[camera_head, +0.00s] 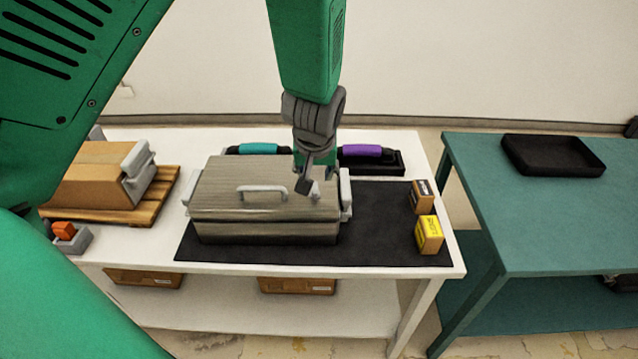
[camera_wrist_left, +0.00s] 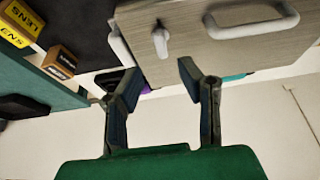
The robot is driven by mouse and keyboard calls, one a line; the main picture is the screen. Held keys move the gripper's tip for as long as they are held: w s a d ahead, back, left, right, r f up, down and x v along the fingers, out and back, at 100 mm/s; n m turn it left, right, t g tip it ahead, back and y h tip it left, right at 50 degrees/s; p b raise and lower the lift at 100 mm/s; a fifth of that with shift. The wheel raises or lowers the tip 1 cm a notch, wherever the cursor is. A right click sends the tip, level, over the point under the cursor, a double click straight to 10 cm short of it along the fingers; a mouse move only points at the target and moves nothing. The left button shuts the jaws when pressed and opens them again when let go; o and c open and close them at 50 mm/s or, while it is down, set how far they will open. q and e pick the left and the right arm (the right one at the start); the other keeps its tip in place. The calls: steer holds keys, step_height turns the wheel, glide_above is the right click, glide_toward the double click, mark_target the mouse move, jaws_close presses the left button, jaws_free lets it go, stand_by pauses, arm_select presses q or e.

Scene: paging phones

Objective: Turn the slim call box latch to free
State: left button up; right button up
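A long grey wood-grained box (camera_head: 225,185) with a pale bar handle (camera_head: 262,191) on its lid lies on a black mat. In the left wrist view, a small white latch (camera_wrist_left: 160,40) sits on this box (camera_wrist_left: 195,35), beside the lid handle (camera_wrist_left: 250,20); its lever points toward my gripper. My left gripper (camera_head: 316,180) hangs over the right end of the box. Its fingers (camera_wrist_left: 160,72) are apart and empty, with the latch just beyond the gap, and no contact shows. In the head view the gripper mostly hides the latch. My right gripper is not seen.
The black mat (camera_head: 385,225) has free room right of the box, with two small cartons (camera_head: 429,235) (camera_head: 422,197). Teal and purple-handled items (camera_head: 258,149) (camera_head: 367,151) lie behind. A brown box (camera_head: 95,175) on a pallet stands left. A green table (camera_head: 540,230) holds a black tray (camera_head: 553,158).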

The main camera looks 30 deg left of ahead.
mark_target(315, 187)
arm_select(q)
steer(key=x, duration=0.6)
steer(key=shift+w+a+f, duration=0.2)
steer(key=shift+a+f, duration=0.1)
steer(key=shift+f, duration=0.25)
steer(key=shift+d, duration=0.1)
jaws_close()
